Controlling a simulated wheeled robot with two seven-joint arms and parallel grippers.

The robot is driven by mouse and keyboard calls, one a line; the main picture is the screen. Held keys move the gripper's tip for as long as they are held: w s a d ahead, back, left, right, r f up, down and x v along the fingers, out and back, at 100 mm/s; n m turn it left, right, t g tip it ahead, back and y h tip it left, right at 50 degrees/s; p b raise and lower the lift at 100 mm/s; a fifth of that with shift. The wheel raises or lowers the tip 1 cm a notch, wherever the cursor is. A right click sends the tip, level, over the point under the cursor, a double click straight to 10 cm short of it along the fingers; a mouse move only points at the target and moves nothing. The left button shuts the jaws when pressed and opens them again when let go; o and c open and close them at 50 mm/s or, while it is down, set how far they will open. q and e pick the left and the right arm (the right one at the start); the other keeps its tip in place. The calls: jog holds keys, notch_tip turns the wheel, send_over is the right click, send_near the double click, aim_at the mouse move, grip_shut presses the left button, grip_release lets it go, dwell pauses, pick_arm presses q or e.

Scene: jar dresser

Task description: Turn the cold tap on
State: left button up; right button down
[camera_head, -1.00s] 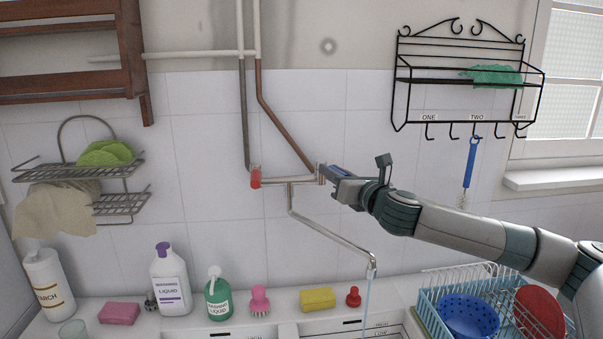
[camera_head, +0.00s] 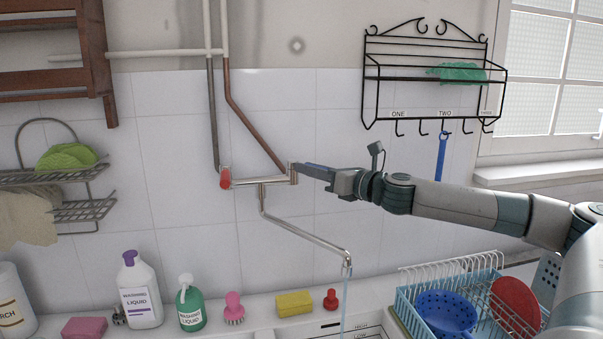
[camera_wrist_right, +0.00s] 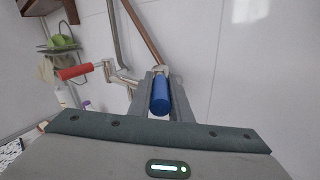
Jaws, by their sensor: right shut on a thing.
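The wall tap is a metal crossbar (camera_head: 262,180) with a long spout (camera_head: 305,235). A red handle (camera_head: 225,178) sits at its left end and also shows in the right wrist view (camera_wrist_right: 75,72). A blue handle (camera_wrist_right: 160,95) is at the right end, between the fingers of my right gripper (camera_head: 312,171). That gripper is shut on the blue handle and hides most of it in the head view. A thin stream of water (camera_head: 346,298) runs from the spout tip. My left gripper is not in view.
A blue dish rack (camera_head: 412,305) with a blue bowl (camera_head: 445,312) and a red dish stands at the lower right, below my right arm. Bottles, a yellow sponge (camera_head: 294,303) and a red plug line the counter. A black wire shelf (camera_head: 430,78) hangs above my arm.

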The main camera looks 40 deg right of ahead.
jog(key=shift+r, duration=0.1)
jog(key=c, duration=1.6)
grip_release()
jog(key=shift+c, duration=0.2)
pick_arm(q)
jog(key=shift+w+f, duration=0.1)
